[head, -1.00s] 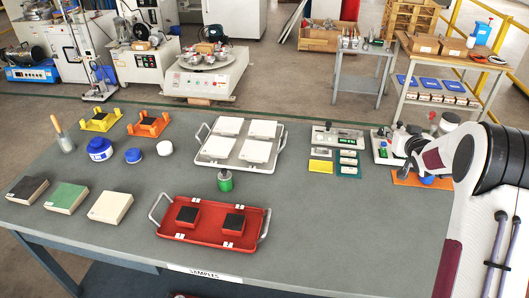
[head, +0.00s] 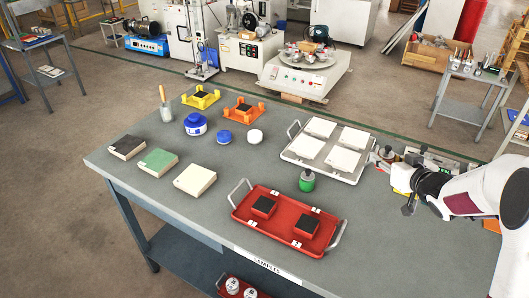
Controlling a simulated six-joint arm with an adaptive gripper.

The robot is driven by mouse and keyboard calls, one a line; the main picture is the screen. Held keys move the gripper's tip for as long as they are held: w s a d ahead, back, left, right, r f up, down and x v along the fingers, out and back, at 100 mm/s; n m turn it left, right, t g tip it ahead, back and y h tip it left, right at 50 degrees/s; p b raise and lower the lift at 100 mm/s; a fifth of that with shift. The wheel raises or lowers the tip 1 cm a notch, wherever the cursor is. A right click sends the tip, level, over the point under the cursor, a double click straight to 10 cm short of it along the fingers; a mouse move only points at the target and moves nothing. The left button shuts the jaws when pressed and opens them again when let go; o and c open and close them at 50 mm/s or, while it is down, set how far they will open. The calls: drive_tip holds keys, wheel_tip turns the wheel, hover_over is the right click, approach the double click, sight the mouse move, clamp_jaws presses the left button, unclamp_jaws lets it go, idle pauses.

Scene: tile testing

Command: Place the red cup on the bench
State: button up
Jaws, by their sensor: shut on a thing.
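My gripper (head: 391,170) reaches in from the right, beside the right edge of the white-tile tray. It is shut on a small reddish thing with a dark top (head: 384,157), which looks like the red cup; it is small and partly hidden by the gripper. I cannot tell whether it touches the bench. The grey bench (head: 235,165) stretches left and forward from there. A green cup with a grey top (head: 307,182) stands upright on the bench, between the white-tile tray and the red tray.
The white-tile tray (head: 288,155) and the red tray (head: 277,233) with two dark blocks stand close by. Blue pots (head: 195,125), a white jar (head: 255,136) and sample blocks (head: 195,180) sit farther left. Bare bench lies left of the green cup.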

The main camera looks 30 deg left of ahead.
drive_tip(key=s+a+f+n+g+y, duration=0.1)
drive_tip(key=s+a+n+g+y, duration=0.1)
drive_tip(key=s+a, duration=0.4)
drive_tip(key=shift+s+a+n+g, duration=0.3)
drive_tip(key=shift+s+a+n, duration=0.15)
drive_tip(key=shift+s, duration=0.5)
drive_tip(key=shift+d+f, duration=0.1)
hover_over(345, 202)
drive_tip(key=shift+f, duration=3.05)
drive_tip(key=shift+f, duration=0.1)
drive_tip(key=shift+f, duration=1.8)
drive_tip(key=shift+s+f, duration=0.1)
drive_tip(key=shift+f, duration=0.3)
